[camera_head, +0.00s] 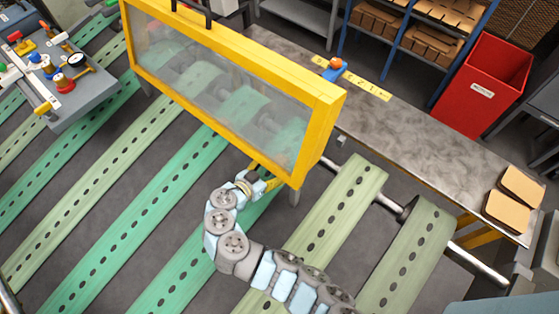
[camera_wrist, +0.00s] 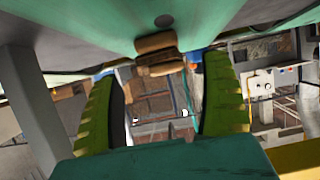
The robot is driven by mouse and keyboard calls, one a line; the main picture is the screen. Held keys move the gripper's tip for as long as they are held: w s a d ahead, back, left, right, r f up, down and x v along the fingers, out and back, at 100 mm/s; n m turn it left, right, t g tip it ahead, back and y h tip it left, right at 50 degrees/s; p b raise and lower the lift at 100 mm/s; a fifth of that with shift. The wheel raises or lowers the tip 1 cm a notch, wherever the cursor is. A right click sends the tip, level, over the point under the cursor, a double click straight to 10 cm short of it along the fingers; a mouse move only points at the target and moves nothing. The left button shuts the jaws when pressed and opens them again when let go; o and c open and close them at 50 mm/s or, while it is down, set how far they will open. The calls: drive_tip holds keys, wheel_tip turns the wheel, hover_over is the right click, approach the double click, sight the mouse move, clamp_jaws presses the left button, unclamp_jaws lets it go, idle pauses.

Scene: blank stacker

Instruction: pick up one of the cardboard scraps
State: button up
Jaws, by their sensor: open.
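In the wrist view, two small brown pieces that look like cardboard scraps, an upper one (camera_wrist: 156,42) and a lower one (camera_wrist: 159,64), sit close together at the edge of a pale green surface. They appear ahead of my gripper (camera_wrist: 158,72), between the lines of its two green ribbed fingers. The fingers are wide apart, with no visible contact on the pieces. In the head view, my gripper (camera_head: 268,183) is low beside the bottom corner of the yellow-framed guard (camera_head: 318,130). Scraps near it cannot be made out there.
Green perforated belts (camera_head: 150,215) run across the floor area, with metal rollers (camera_head: 390,203) between them. A metal bench (camera_head: 420,150) at right carries two flat tan boards (camera_head: 523,186). A red bin (camera_head: 484,85) stands behind. A grey tool table (camera_head: 75,95) is at upper left.

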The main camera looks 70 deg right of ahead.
drive_tip(key=shift+r+p+x, duration=0.1)
drive_tip(key=shift+p+x, duration=0.5)
drive_tip(key=shift+x, duration=0.55)
drive_tip(key=shift+r+p+x, duration=0.15)
drive_tip(key=shift+p+x, duration=0.45)
drive_tip(key=shift+x, duration=0.5)
drive_tip(key=shift+d+f, duration=0.35)
drive_tip(key=shift+d, duration=0.25)
drive_tip(key=shift+c, duration=0.4)
drive_tip(key=c, duration=0.8)
